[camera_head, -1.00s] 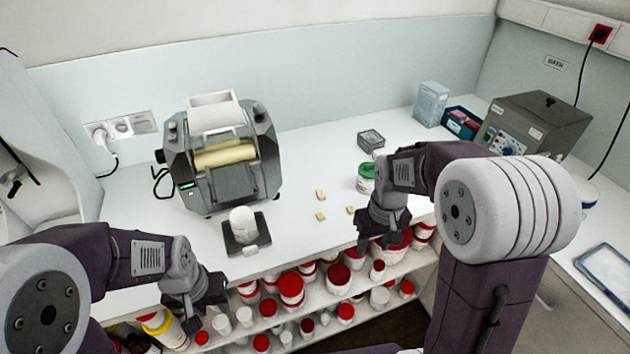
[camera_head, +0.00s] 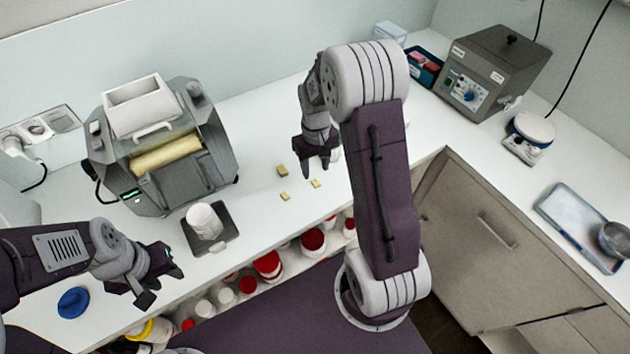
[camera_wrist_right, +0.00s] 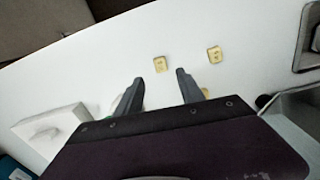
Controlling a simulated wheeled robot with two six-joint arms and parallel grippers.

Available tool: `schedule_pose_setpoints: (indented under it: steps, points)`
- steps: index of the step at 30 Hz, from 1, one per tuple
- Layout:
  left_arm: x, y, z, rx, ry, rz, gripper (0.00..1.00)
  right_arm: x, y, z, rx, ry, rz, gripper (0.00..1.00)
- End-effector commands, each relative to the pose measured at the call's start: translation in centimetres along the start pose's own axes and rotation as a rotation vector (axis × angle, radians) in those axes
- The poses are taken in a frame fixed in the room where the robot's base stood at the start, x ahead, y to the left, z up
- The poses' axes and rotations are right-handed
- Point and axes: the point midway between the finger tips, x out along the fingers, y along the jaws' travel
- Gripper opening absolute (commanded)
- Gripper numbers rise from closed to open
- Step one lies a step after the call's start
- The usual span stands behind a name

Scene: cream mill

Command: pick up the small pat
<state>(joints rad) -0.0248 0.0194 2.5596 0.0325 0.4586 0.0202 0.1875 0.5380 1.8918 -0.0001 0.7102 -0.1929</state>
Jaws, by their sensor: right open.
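Three pale yellow pats lie on the white worktop: a slightly larger one (camera_head: 282,171) at the back left, one (camera_head: 285,196) at the front, and one (camera_head: 315,183) at the right. The right wrist view shows the right pat (camera_wrist_right: 160,64) just beyond the fingertips and the front pat (camera_wrist_right: 215,54) further right. A yellowish bit by the right-hand finger is mostly hidden. My right gripper (camera_head: 317,173) is open and empty, pointing down above the worktop close to the right pat. My left gripper (camera_head: 163,286) is open and empty near the worktop's front edge.
A grey roller mill (camera_head: 215,170) stands behind left. A white jar (camera_head: 204,221) stands on a dark scale (camera_head: 229,238). A blue lid (camera_head: 74,302) lies front left. A grey box device (camera_head: 495,70) stands at the right. Red-lidded jars (camera_head: 268,265) fill the shelf below.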

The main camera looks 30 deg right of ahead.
Motion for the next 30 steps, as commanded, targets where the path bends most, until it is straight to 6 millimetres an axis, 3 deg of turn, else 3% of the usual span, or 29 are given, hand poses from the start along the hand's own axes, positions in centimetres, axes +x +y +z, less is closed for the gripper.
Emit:
schedule_pose_setpoints:
  steps: [8, 16, 21, 30]
  points:
    - [-0.7, 0.0, -0.1, 0.0, 0.0, 0.0, 0.36, 4.5, -0.2, 0.1, 0.0, -0.005, -0.001, 0.45]
    - [-0.6, 0.0, -0.1, 0.0, 0.0, 0.0, 0.36, 5.0, -0.2, 0.0, 0.0, -0.002, 0.0, 0.45]
    - [-0.6, 0.0, -0.1, 0.0, 0.0, 0.0, 0.36, 5.0, -0.2, 0.0, 0.0, -0.002, 0.0, 0.0]
    - [-0.6, 0.0, -0.1, 0.0, 0.0, 0.0, 0.36, 4.9, -0.2, 0.0, 0.0, -0.001, 0.0, 0.0]
